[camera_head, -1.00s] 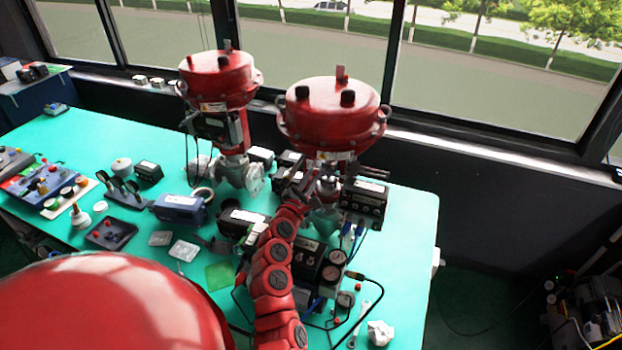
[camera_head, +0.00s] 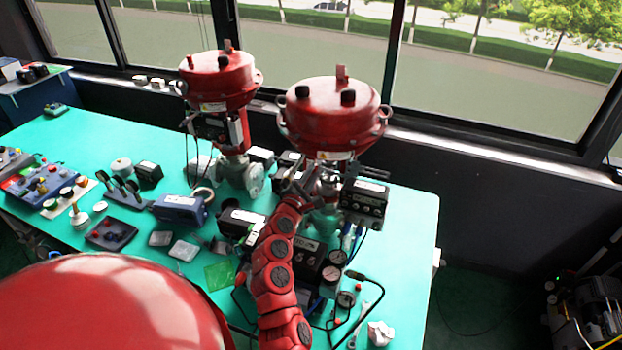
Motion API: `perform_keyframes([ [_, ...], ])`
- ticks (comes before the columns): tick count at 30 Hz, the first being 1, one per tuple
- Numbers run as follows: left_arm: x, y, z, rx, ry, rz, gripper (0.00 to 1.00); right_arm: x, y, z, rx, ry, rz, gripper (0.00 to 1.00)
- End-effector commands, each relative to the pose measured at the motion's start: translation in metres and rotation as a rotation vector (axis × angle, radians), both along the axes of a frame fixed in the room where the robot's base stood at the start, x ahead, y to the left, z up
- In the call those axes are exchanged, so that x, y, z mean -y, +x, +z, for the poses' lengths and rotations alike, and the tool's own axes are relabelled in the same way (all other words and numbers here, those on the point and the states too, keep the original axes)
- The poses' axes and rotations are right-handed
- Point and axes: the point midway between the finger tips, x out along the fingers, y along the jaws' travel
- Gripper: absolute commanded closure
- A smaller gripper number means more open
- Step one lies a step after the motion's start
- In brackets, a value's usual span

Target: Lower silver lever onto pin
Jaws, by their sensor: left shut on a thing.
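My left gripper (camera_head: 299,184) reaches up from the bottom to the stem area under the larger red actuator (camera_head: 332,108). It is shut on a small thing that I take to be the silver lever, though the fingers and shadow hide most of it. The pin cannot be made out at this size. The black positioner box (camera_head: 364,204) is mounted just right of the gripper, beside the valve's stem. My right gripper is not in view.
A second valve with a red actuator (camera_head: 217,77) stands to the left. Pressure gauges (camera_head: 331,274) and cables lie close to the right of my left arm. Boxes and small parts cover the green table (camera_head: 75,130). The table's right end (camera_head: 410,260) is mostly bare.

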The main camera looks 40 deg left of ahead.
Motion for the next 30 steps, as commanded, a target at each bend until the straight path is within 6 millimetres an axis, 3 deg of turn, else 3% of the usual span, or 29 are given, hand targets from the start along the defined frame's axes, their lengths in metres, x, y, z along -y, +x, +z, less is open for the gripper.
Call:
perform_keyframes([
  [7,0.0,0.0,0.001,0.0,0.003,-0.001,1.0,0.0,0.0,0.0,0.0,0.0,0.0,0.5],
  [8,0.0,0.0,0.001,0.0,0.003,-0.001,0.79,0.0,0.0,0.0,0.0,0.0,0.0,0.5],
  [12,0.0,0.0,0.001,0.0,0.003,0.001,0.54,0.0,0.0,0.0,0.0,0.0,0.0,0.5],
  [23,0.0,-0.002,0.0,0.001,0.003,0.001,0.54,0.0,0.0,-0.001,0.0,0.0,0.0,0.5],
  [30,0.006,-0.031,-0.002,0.002,0.002,0.005,0.54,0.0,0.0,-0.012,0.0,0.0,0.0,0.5],
])
